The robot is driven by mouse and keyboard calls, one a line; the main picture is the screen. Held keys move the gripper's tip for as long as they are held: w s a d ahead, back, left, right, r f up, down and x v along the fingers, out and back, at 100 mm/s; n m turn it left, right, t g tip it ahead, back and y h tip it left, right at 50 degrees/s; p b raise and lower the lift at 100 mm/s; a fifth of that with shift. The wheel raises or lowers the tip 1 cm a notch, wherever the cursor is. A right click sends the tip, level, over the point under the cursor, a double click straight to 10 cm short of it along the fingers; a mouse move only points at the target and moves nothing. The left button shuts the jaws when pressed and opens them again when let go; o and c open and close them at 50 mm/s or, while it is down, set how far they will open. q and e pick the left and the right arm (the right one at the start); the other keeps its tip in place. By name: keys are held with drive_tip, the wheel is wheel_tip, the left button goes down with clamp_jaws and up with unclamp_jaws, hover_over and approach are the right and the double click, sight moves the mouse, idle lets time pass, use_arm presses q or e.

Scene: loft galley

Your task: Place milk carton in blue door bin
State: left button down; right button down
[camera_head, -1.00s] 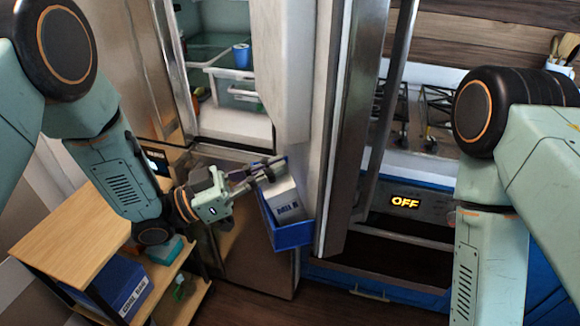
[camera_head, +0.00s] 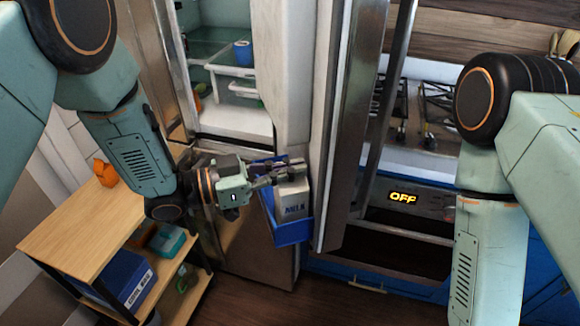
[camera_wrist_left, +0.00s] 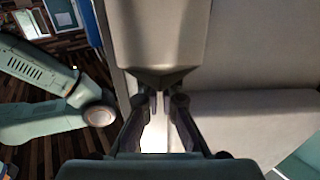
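My right gripper is out of view.
The open fridge holds a clear drawer (camera_head: 235,78) and a blue cup (camera_head: 243,54). A wooden shelf unit (camera_head: 85,235) stands at the left, with an orange item (camera_head: 106,174) on top. A stove with an OFF display (camera_head: 403,197) is right of the fridge door (camera_head: 350,130).

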use_arm(q)
drive_tip(key=c, duration=1.9)
unclamp_jaws()
drive_tip(key=shift+f, duration=0.1)
drive_tip(key=o, duration=0.4)
drive_tip(key=shift+a, duration=0.1)
drive_tip(key=shift+r, duration=0.25)
drive_tip(key=b+v, duration=0.1)
drive_tip(key=v, duration=1.1)
drive_tip(key=shift+f, duration=0.1)
